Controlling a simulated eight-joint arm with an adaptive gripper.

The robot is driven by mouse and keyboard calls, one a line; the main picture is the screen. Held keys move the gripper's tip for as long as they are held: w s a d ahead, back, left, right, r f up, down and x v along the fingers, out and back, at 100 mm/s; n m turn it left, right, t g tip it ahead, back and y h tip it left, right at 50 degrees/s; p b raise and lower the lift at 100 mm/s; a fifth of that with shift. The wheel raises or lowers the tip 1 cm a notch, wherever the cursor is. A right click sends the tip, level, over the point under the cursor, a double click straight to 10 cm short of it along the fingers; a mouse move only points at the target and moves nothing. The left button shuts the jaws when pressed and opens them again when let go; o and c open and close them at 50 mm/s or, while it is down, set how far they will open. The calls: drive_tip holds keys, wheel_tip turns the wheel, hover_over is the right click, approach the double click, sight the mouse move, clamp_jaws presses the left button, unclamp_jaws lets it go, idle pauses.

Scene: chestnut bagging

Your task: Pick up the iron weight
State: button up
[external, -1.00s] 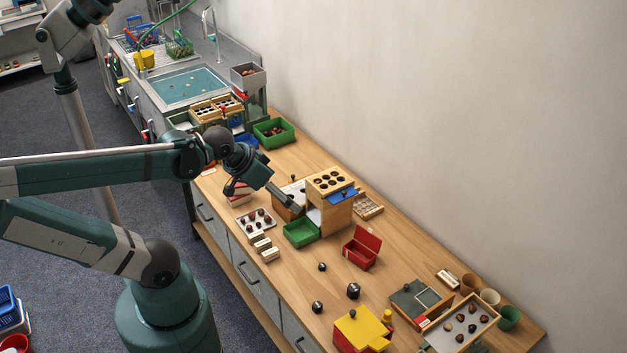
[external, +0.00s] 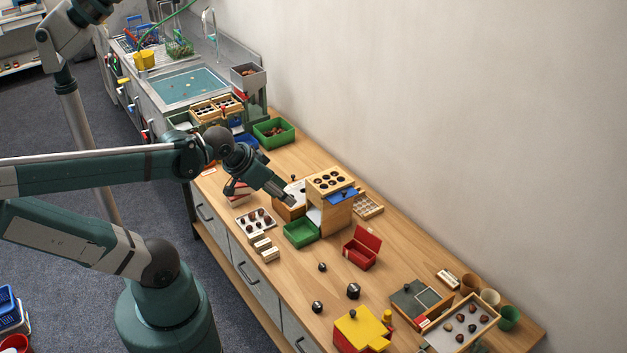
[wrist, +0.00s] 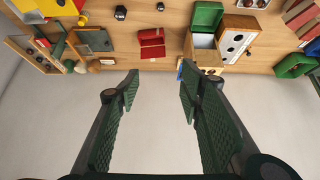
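Three small dark pieces stand on the wooden worktop: a blocky one (external: 353,290), a rounder one (external: 317,307) to its lower left, and a small one (external: 322,267) farther up. They look like weights; I cannot tell which is the iron weight. Dark pieces also show at the top of the wrist view (wrist: 121,12). My gripper (external: 291,200) is above the worktop beside the wooden dispenser box, well away from these pieces. In the wrist view my gripper (wrist: 160,76) has its fingers wide apart with nothing between them.
The wooden box with round holes (external: 330,181) stands close to my gripper, with a green bin (external: 300,233) in front. A red open box (external: 362,247), yellow-lidded box (external: 361,330) and chestnut tray (external: 440,338) stand farther down the worktop. A wall runs along the back.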

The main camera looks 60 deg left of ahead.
drive_tip(key=shift+c, duration=0.2)
drive_tip(key=m+g+b, duration=0.7)
drive_tip(key=m+b, duration=0.1)
drive_tip(key=m, duration=0.9)
hover_over(322, 265)
wheel_tip(322, 265, down, 32)
drive_tip(key=shift+f+m, duration=0.25)
drive_tip(key=shift+m, duration=0.15)
drive_tip(key=shift+f+b, duration=0.6)
drive_tip(key=shift+f, duration=0.7)
drive_tip(key=shift+f, duration=0.1)
